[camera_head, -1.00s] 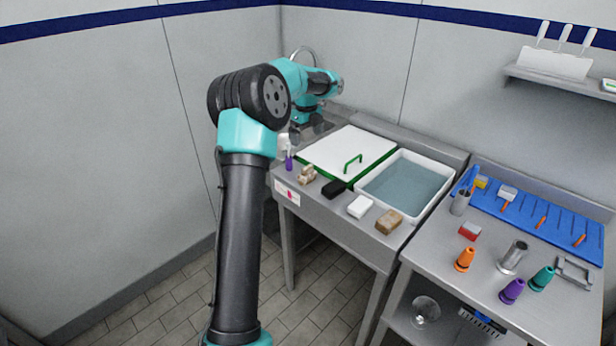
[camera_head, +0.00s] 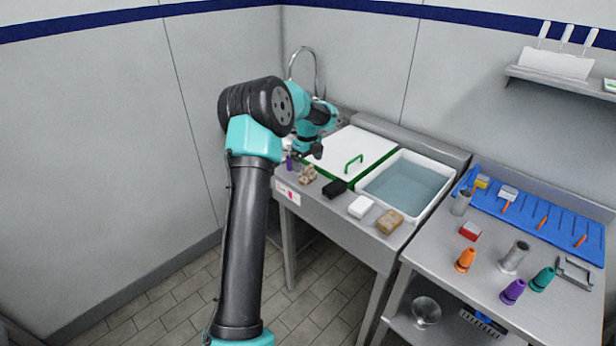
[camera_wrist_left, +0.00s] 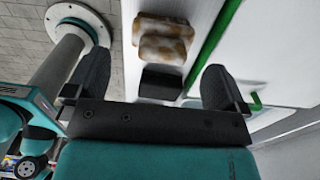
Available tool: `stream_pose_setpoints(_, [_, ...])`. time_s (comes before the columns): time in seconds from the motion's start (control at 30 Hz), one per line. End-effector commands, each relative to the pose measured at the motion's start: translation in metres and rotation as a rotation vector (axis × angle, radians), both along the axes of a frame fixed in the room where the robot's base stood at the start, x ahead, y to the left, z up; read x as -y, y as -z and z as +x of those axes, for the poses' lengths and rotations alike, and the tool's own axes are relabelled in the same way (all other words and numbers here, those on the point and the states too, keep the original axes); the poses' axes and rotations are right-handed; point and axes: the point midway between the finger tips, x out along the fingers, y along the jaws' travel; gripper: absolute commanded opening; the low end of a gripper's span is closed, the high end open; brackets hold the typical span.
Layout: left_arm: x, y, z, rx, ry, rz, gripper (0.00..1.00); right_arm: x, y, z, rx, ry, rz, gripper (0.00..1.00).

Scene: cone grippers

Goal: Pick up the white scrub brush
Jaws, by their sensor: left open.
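A white block-shaped brush (camera_head: 360,207) lies on the front edge of the steel sink counter, between a black block (camera_head: 334,188) and a brown block (camera_head: 389,222). My left gripper (camera_head: 314,151) points down above the counter's left part, left of and apart from the white brush. In the left wrist view my left gripper (camera_wrist_left: 154,65) is open. The black block (camera_wrist_left: 160,82) and a mottled tan block (camera_wrist_left: 162,40) show between and beyond its fingers. I cannot make out the white brush there. My right gripper is not in view.
A white board with a green handle (camera_head: 352,164) lies behind the row of blocks, beside a water-filled basin (camera_head: 447,193). A purple-capped bottle (camera_head: 290,161) stands at the left end. The right table (camera_head: 480,268) holds cones, a blue mat (camera_head: 530,218) and metal cups.

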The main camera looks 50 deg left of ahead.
Motion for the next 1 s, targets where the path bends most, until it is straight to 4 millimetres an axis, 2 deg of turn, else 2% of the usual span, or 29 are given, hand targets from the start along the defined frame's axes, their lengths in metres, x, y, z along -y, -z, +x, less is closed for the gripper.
stream_pose_setpoints(0.17, [0.000, 0.011, 0.001, -0.002, 0.000, -0.001, 1.00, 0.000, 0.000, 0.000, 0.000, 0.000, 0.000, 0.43])
stream_pose_setpoints(0.4, [-0.002, 0.042, 0.003, -0.002, 0.000, 0.000, 1.00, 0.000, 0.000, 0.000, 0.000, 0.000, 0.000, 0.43])
stream_pose_setpoints(0.5, [-0.002, 0.050, 0.003, -0.001, 0.000, 0.000, 1.00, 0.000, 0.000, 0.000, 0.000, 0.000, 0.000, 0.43])
stream_pose_setpoints(1.0, [-0.002, 0.052, 0.003, 0.000, 0.000, 0.000, 1.00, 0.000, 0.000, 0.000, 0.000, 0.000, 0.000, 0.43])
